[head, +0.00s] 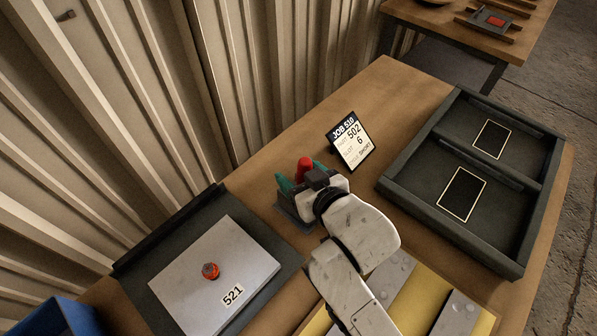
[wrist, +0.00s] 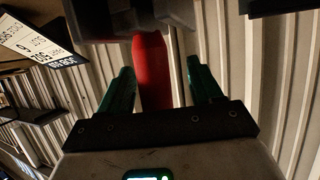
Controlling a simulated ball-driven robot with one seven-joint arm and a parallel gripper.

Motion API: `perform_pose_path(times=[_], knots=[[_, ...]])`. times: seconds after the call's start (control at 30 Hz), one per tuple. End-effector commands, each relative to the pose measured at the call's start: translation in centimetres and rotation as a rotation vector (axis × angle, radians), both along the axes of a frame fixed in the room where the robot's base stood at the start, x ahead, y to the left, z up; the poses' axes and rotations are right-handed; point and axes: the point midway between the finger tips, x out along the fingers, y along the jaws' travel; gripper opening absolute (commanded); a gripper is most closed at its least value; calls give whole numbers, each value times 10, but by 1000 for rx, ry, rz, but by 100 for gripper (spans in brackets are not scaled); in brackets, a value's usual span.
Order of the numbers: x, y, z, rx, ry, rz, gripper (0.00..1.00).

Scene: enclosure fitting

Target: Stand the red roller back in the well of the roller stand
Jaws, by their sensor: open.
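The red roller (head: 305,163) stands upright, its top showing just beyond my gripper (head: 301,174) in the head view. In the wrist view the roller (wrist: 153,75) is between the two green fingers of my gripper (wrist: 160,67), with a visible gap on each side. The fingers are open around it and do not appear to touch it. The grey roller stand (head: 291,216) is partly hidden by my gripper. A dark block, apparently the stand (wrist: 125,20), meets the roller's end in the wrist view. The well itself is hidden, so the seating depth cannot be told.
A job card (head: 350,143) stands just right of my gripper. A dark divided tray (head: 400,185) is at right. A pale plate marked 521 (head: 190,295) with a red-orange knob (head: 210,270) lies at left. A blue bin (head: 50,318) is at lower left, and a corrugated wall (head: 150,100) rises behind.

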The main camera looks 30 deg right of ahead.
Motion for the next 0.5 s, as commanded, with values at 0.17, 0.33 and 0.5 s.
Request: perform_pose_path(times=[0.17, 0.33, 0.5], knots=[[-23, 0, 9, 0, -1, 1, 65], [-55, 0, 21, 0, 0, 1, 65], [-81, 0, 32, 1, 0, 1, 65]])
